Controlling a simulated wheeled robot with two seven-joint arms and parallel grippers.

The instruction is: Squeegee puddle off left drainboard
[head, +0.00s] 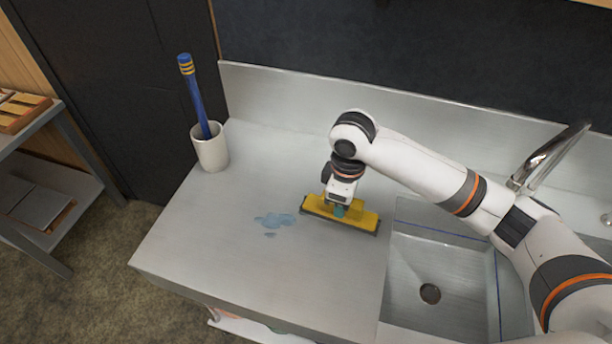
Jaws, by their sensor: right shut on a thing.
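A small bluish puddle (275,220) lies on the left drainboard (215,245), left of the squeegee. My right gripper (340,208) is shut on a yellow squeegee (360,219) with a dark lower edge. The squeegee is at the drainboard surface, between the puddle and the sink basin (440,268); I cannot tell whether its edge touches the metal. The gripper's fingertips hide part of the squeegee's middle. My left gripper is not in view.
A pale cup (210,150) holding a blue stick with yellow bands (195,95) stands at the back left of the drainboard. A metal backsplash (290,95) runs behind. A faucet (548,155) rises behind the basin. A shelf (50,190) stands apart at left.

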